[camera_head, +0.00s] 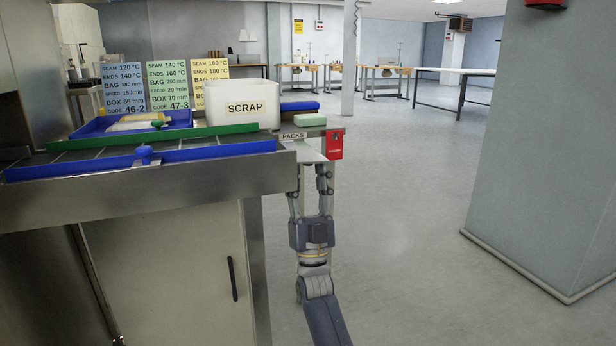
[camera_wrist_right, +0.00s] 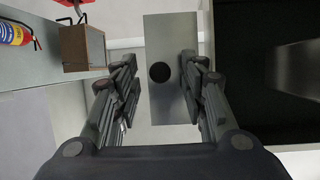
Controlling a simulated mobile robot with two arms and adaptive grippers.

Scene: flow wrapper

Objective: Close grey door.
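A pale grey cabinet door (camera_head: 160,275) with a black vertical bar handle (camera_head: 233,279) is under the steel machine bed in the head view. A dark strip runs along its left side; I cannot tell whether it is ajar. My right gripper (camera_head: 311,178) is open, fingers pointing away, to the right of the machine's end. In the right wrist view the right gripper (camera_wrist_right: 160,85) has its fingers apart on either side of a grey plate (camera_wrist_right: 172,105) with a black round spot (camera_wrist_right: 160,72). I cannot tell whether this plate belongs to a door. My left gripper is not in view.
A white SCRAP bin (camera_head: 241,103), blue tray (camera_head: 100,124) and label cards stand on the machine. A PACKS shelf (camera_head: 310,150) with a red box (camera_head: 334,146) is by my right gripper. A grey pillar (camera_head: 545,150) stands right; the floor between is clear.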

